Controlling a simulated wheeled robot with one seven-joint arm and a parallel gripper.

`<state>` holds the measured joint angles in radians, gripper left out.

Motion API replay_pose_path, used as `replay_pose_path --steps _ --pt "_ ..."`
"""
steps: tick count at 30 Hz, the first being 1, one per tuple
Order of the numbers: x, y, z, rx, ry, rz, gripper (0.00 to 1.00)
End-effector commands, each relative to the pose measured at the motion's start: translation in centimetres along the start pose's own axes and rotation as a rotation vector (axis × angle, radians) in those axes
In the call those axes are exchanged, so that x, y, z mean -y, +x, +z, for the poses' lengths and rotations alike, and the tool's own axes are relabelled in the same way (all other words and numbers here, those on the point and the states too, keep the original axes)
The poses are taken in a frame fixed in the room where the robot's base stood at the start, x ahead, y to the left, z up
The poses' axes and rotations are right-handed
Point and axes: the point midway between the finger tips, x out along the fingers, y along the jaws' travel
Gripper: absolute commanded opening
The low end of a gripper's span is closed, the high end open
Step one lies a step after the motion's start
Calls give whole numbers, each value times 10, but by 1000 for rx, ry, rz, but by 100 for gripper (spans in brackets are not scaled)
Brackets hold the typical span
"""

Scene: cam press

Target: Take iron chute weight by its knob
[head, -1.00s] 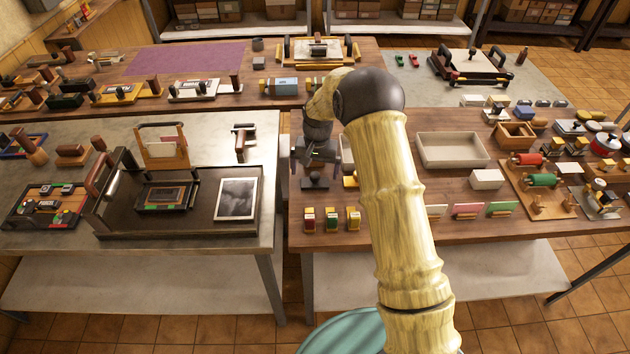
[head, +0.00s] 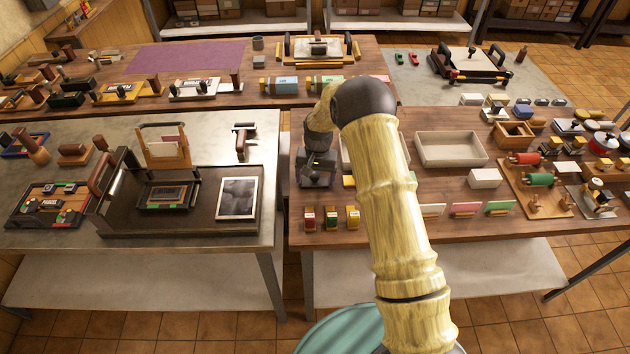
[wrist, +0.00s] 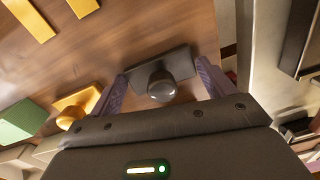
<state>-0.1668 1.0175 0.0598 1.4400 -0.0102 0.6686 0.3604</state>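The iron chute weight (wrist: 160,64) is a dark rectangular plate with a round dark knob (wrist: 162,86) on top, lying on the brown wooden table. My gripper (wrist: 162,72) is open, with one purple-grey finger on each side of the knob. I see a gap between the knob and each finger. The fingertips reach close to the plate's two ends; I cannot tell whether they touch it. In the head view my gripper (head: 318,172) is low over the table near its left edge and mostly hides the weight.
A yellow weight with its own knob (wrist: 68,118) sits beside the iron one, with a green block (wrist: 20,122) further left. Small red, green and yellow blocks (head: 331,217) stand at the table's front. A gap separates this table from the grey table (head: 255,135).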

Motion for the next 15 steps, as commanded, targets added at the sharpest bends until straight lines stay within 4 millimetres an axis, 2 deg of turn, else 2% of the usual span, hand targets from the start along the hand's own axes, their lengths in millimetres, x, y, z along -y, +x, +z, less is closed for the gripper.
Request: replay_pose_path --steps 1,3,4,11,15 --pt "0 0 0 0 0 0 63" --pt "0 0 0 0 0 0 49" --pt "0 -1 0 -2 0 -1 46" --pt "0 -2 -1 -2 0 -1 46" --pt "1 -10 -1 -4 0 -2 46"
